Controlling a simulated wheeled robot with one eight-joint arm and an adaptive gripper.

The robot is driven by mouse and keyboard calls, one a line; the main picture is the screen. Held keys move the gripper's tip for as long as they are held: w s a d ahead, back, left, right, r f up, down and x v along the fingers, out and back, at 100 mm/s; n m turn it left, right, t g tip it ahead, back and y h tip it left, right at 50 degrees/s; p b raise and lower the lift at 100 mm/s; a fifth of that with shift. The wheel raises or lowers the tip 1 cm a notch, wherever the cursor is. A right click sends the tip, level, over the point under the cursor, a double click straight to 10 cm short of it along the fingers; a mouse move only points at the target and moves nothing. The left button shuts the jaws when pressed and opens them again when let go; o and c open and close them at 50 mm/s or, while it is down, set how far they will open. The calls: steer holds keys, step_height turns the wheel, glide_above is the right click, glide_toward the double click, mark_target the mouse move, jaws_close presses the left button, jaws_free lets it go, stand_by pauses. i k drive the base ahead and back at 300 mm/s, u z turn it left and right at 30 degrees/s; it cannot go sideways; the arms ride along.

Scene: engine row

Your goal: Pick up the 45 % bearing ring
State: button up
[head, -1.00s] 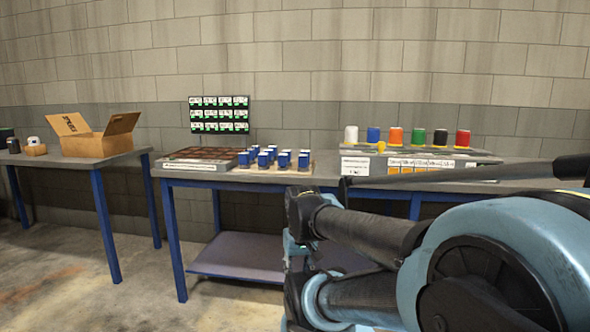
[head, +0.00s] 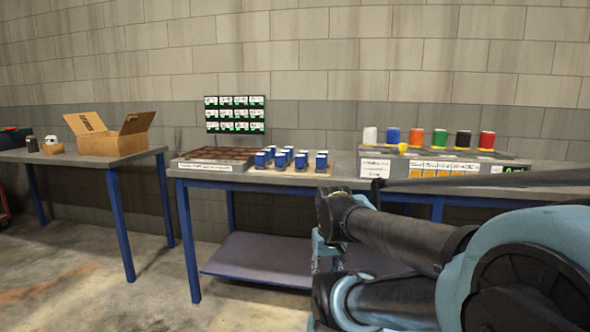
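I cannot make out any bearing ring or a 45 % label at this distance. A wall display (head: 235,114) shows a grid of small white panels with green strips, too small to read. Under it, a shallow tray (head: 205,165) with dark brown compartments lies on the long workbench (head: 340,181); its contents cannot be told. Several blue blocks with pale fronts (head: 321,162) stand in rows right of the tray. My arm reaches in from the lower right, in front of the bench. My gripper's fingers do not show.
An open cardboard box (head: 100,145) sits on a left table (head: 60,157). A lower shelf (head: 262,262) spans under the bench. The floor at front left (head: 90,290) is clear.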

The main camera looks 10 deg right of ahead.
mark_target(300, 160)
steer(key=i, duration=0.9)
steer(key=z, duration=0.05)
